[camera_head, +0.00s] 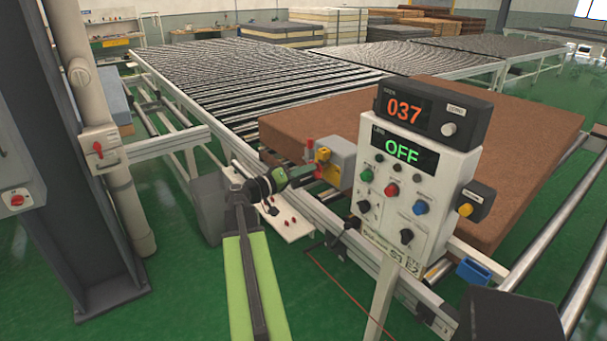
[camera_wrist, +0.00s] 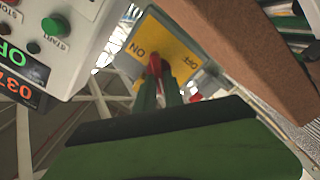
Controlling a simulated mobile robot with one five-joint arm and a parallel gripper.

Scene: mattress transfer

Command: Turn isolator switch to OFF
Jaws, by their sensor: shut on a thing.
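The isolator switch (camera_head: 340,160) is a grey box with a yellow plate on the side of the conveyor frame. In the wrist view its yellow plate (camera_wrist: 176,48) shows ON at left and OFF at right, upside down. Its red handle (camera_wrist: 154,62) lies between the two words, nearer ON in the picture. My gripper (camera_wrist: 160,70) is shut on the red handle, with its fingers covering part of it. In the head view my gripper (camera_head: 308,173) reaches the switch from the left, and the handle is mostly hidden there.
A control box (camera_head: 405,190) with buttons stands right of the switch; its displays read 037 and OFF. A brown mattress (camera_head: 500,140) lies on the conveyor behind. A grey column (camera_head: 70,150) stands at left. A red-tipped post (camera_head: 309,148) rises beside the switch.

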